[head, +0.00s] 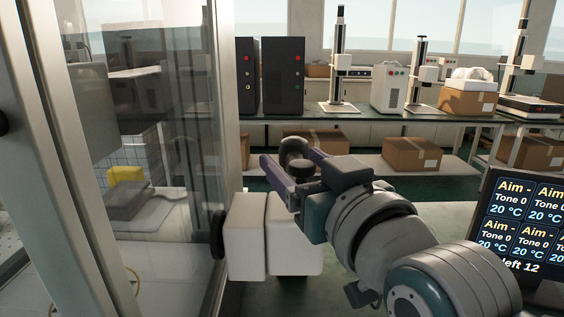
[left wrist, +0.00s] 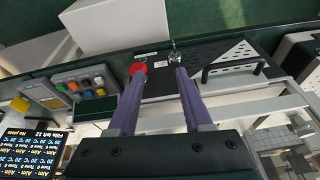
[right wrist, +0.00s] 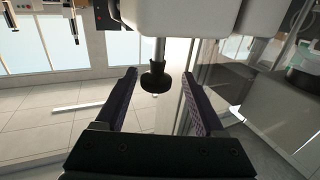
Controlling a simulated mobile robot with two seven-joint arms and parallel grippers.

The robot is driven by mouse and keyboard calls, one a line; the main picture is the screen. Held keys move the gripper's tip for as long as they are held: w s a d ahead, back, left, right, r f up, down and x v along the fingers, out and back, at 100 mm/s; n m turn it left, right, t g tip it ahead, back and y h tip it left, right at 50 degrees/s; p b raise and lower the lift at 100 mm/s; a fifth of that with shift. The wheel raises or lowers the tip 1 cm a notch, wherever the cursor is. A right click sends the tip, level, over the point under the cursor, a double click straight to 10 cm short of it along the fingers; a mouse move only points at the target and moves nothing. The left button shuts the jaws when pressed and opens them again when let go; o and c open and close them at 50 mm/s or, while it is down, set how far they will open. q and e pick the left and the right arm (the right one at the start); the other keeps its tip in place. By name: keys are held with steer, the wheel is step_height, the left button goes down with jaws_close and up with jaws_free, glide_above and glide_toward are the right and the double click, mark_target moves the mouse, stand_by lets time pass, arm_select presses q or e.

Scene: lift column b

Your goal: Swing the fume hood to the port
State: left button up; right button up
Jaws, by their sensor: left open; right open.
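The fume hood shows at the left of the head view as a metal-framed cabinet with a clear glass panel (head: 175,150). A black knob (head: 217,235) sits at the panel's lower right edge. My right gripper (head: 285,168) is open, beside a rounded white box (head: 246,235). In the right wrist view, a black round knob (right wrist: 155,80) on a grey stem lies between the spread fingers (right wrist: 158,85), with no finger visibly closed on it. My left gripper (left wrist: 155,72) is open and empty in the left wrist view, above a red button (left wrist: 138,69). It does not show in the head view.
A screen (head: 525,225) stands at the right. A bench (head: 380,116) with black cabinets and test stands runs along the back, with cardboard boxes (head: 411,154) below it. The left wrist view shows a button panel (left wrist: 88,85) and a black handle (left wrist: 218,70).

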steer(key=v, duration=1)
